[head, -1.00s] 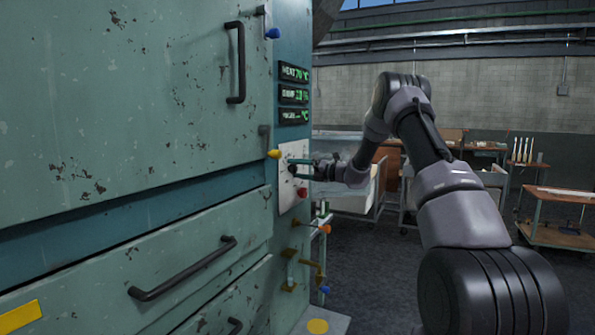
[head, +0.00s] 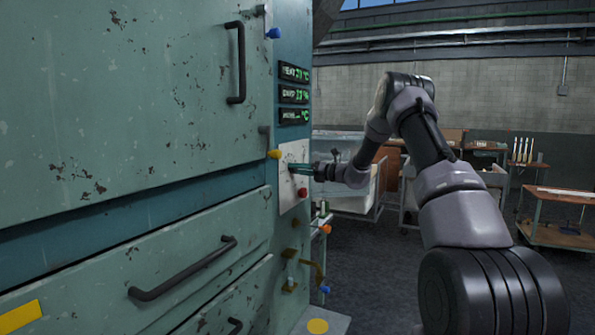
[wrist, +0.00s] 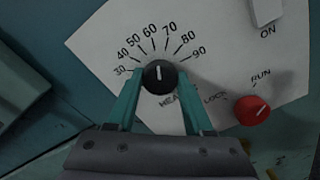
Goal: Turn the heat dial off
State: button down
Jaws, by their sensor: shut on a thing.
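The heat dial (wrist: 159,75) is a round black knob with a white pointer line, in the middle of the wrist view. It sits on a white panel (wrist: 110,30) below an arc of marks from 30 to 90. The pointer stands upright in the picture, toward the space around 60 and 70. My gripper (wrist: 158,82) has one teal finger on each side of the dial and is shut on it. In the head view my gripper (head: 296,169) reaches the white panel (head: 289,152) from the right, and the fingers hide most of the dial.
A red knob (wrist: 252,110) marked RUN and LOCK sits right of the dial, close to the right finger. A pale switch (wrist: 266,10) marked ON is at the top right. Green-lit displays (head: 294,94) are above the panel.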

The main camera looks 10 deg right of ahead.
jog(key=n, duration=2.4)
jog(key=shift+f, duration=0.1)
jog(key=shift+n, duration=0.3)
jog(key=shift+c, duration=1.4)
grip_release()
jog(key=v, duration=1)
jog(key=shift+s+d, duration=0.2)
jog(key=shift+d, duration=0.15)
